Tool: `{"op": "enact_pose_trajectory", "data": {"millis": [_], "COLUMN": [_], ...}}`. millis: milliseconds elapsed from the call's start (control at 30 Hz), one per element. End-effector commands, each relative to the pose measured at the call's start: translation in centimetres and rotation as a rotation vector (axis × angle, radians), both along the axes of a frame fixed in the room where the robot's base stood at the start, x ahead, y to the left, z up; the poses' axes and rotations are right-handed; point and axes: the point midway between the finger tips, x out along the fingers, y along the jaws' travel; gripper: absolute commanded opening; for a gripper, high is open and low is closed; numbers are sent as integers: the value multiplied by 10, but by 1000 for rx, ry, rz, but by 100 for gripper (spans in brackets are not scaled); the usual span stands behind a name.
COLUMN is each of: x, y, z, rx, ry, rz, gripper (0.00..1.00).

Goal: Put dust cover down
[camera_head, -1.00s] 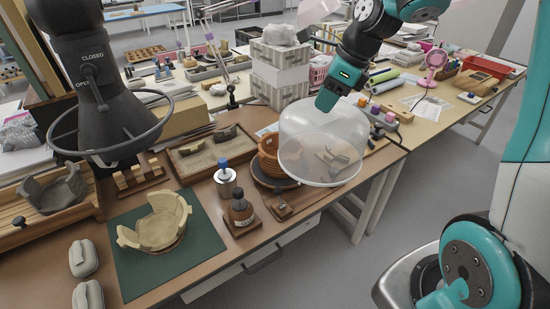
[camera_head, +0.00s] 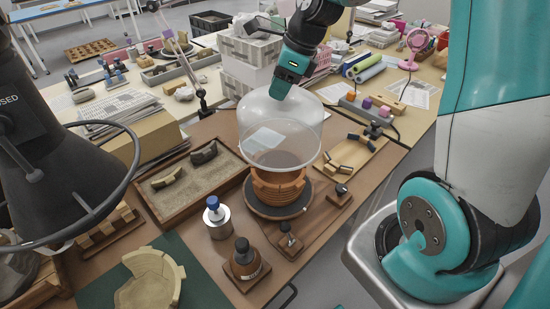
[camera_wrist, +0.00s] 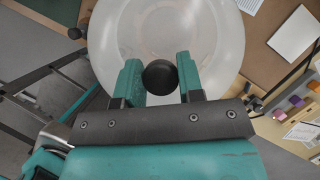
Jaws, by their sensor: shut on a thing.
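The dust cover (camera_head: 262,137) is a clear, round dome with an open bottom rim. In the wrist view the dome (camera_wrist: 165,30) fills the upper middle, with a dark round knob (camera_wrist: 160,77) on top. My gripper (camera_head: 283,87) is shut on that knob; its two teal fingers (camera_wrist: 160,83) stand on either side of it. In the head view the cover appears upright, above or over a terracotta ribbed pot (camera_head: 278,190) on a dark round turntable (camera_head: 277,211). I cannot tell whether the rim touches anything. The knob is hidden in the head view.
A sand tray (camera_head: 190,187) with sherds lies left of the turntable. A metal jar with a blue cap (camera_head: 216,217) and a dark bottle (camera_head: 243,259) stand in front. A wooden tray (camera_head: 352,155) lies right. A ring lamp (camera_head: 128,150) overhangs the left.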

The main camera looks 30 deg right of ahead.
Motion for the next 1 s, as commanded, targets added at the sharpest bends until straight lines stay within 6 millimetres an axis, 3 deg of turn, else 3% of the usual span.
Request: {"op": "enact_pose_trajectory", "data": {"millis": [200,400,800,1000], "x": [-2,-1,0,0], "y": [1,0,0,-1], "z": [-65,-113,-162,-171], "rx": [3,2,2,0], "ry": [10,5,4,-1], "rz": [1,0,0,0], "gripper": [0,0,0,0]}}
